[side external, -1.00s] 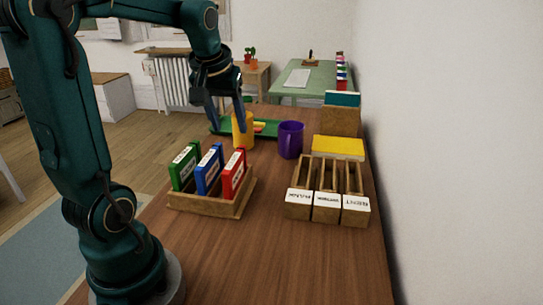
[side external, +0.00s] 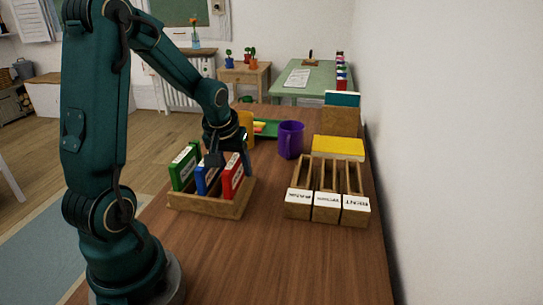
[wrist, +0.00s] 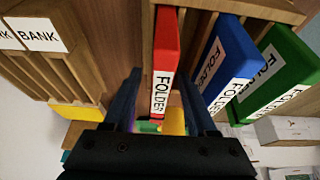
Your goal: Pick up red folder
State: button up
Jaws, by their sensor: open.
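The red folder (side external: 233,178) stands upright in the right slot of a wooden rack (side external: 195,204), beside the blue folder (side external: 206,180) and the green folder (side external: 184,166). My gripper (side external: 229,162) is low over the rack, at the tops of the red and blue folders. In the wrist view, the red folder (wrist: 165,60) with its white FOLDER label lies in line with the gap between my open fingers (wrist: 160,85). The blue folder (wrist: 225,65) is to the right of the fingers. I cannot tell whether the fingers touch the red folder.
A wooden sorter (side external: 327,210) with labelled empty slots stands to the right. Behind it are a yellow book (side external: 338,148) and a purple mug (side external: 290,140). A yellow cup (side external: 246,128) is partly hidden behind my gripper. The table front is clear.

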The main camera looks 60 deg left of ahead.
jog(key=shift+w+f, duration=0.1)
jog(key=shift+f, duration=0.2)
jog(key=shift+f, duration=0.2)
dwell(0.5)
grip_shut()
dwell(1.4)
